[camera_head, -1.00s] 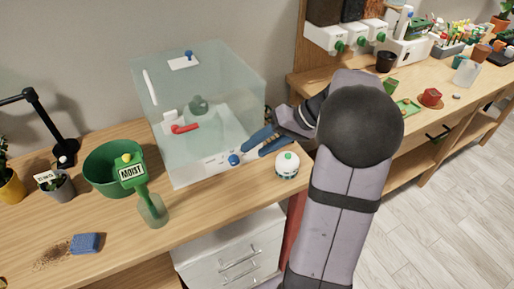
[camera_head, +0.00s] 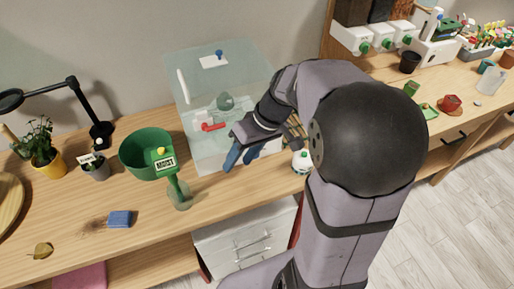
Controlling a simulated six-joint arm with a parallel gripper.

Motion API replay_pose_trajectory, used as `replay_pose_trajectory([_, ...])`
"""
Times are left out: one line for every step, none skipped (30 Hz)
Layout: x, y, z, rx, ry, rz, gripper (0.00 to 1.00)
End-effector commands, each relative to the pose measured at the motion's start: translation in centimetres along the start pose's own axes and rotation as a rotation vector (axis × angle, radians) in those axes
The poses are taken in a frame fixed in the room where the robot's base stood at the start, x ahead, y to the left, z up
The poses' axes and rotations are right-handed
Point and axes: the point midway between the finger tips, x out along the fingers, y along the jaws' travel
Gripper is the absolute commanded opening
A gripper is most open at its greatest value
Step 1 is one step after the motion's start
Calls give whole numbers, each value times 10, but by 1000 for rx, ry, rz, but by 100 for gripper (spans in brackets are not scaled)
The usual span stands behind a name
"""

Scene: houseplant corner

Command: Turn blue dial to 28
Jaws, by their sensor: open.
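My gripper (camera_head: 239,163) is open, with its blue fingers pointing down at the lower front of the clear case (camera_head: 201,152). A blue dial is not visible on the case front now; my fingers and wrist cover that area. I cannot tell whether the fingers touch it or stand around it. A strip of the white front panel (camera_head: 272,146) shows to the right of the fingers. No scale or number can be read.
A red handle (camera_head: 212,127) is inside the case. A white-and-green round item (camera_head: 301,164) stands close to my arm on the right. A blue sponge (camera_head: 120,219) lies front left.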

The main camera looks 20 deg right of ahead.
Motion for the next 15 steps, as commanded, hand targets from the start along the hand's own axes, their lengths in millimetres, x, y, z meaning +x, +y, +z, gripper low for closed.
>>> replay_pose_trajectory([5, 12, 6, 16, 1, 47, 42])
replay_pose_trajectory([8, 20, 8, 29, 3, 78, 42])
replay_pose_trajectory([11, 30, 10, 42, 9, 116, 42])
replay_pose_trajectory([12, 38, 11, 54, 17, 147, 42])
replay_pose_trajectory([13, 44, 12, 63, 25, 175, 42])
replay_pose_trajectory([13, 54, 9, 77, 44, 214, 42])
replay_pose_trajectory([13, 61, 8, 87, 56, 240, 42])
replay_pose_trajectory([12, 67, 4, 99, 77, 265, 42])
replay_pose_trajectory([10, 75, 0, 111, 101, 294, 42])
replay_pose_trajectory([7, 79, -5, 124, 122, 313, 42])
replay_pose_trajectory([5, 83, -9, 135, 140, 328, 42])
replay_pose_trajectory([4, 87, -13, 156, 163, 340, 42])
replay_pose_trajectory([2, 89, -15, 168, 175, 347, 42])
replay_pose_trajectory([2, 90, -17, 182, 184, 350, 42])
replay_pose_trajectory([2, 91, -18, 194, 189, 351, 42])
